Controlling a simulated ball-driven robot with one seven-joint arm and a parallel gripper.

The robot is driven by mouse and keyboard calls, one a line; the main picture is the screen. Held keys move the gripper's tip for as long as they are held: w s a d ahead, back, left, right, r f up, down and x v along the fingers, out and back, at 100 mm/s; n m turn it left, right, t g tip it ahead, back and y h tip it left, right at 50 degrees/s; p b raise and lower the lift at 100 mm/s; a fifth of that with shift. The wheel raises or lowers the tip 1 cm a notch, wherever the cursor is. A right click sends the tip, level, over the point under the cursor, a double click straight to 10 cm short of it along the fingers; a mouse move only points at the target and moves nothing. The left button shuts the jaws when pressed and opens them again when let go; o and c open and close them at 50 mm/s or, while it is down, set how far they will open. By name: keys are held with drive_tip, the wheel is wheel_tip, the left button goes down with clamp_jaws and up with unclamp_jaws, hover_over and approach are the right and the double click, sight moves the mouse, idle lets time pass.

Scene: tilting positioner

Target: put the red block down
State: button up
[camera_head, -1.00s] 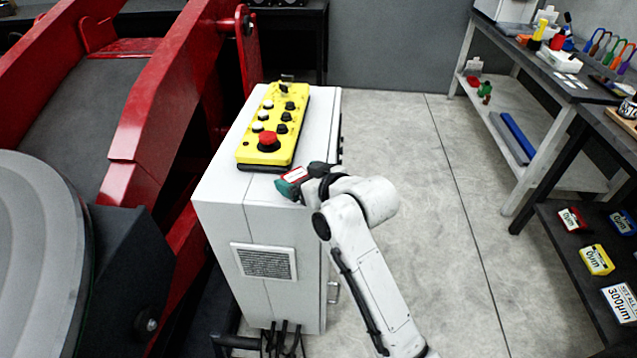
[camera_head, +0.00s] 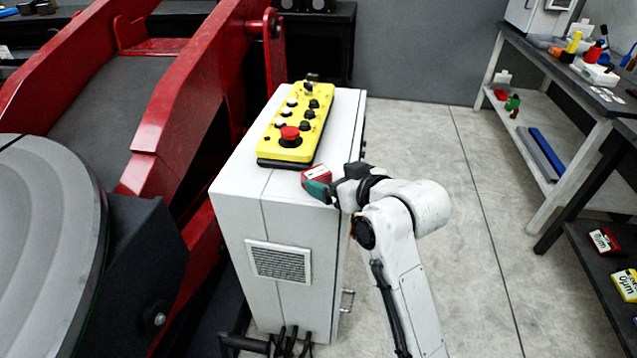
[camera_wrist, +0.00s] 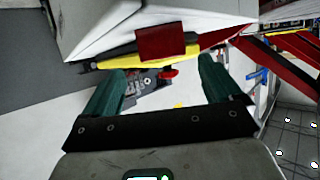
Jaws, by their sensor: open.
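The red block (camera_head: 316,173) is at the front right corner of the white cabinet's top (camera_head: 262,187), just in front of the yellow control panel (camera_head: 297,125). It appears to rest on the cabinet top. My gripper (camera_head: 318,190) is beside it, its teal finger partly covering the block's lower side. In the wrist view the red block (camera_wrist: 162,42) shows ahead of the fingertips, centred across the gap. My gripper (camera_wrist: 164,75) is open there, with clear space between both fingers and the block.
A red machine frame (camera_head: 190,90) stands left. A workbench with a lower shelf (camera_head: 540,150) is at the right. The floor between is clear.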

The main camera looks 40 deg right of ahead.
sight(312, 173)
drive_tip(key=x, duration=0.8)
drive_tip(key=shift+w+a+p, duration=0.2)
drive_tip(key=shift+a+p, duration=0.05)
drive_tip(key=shift+p, duration=0.1)
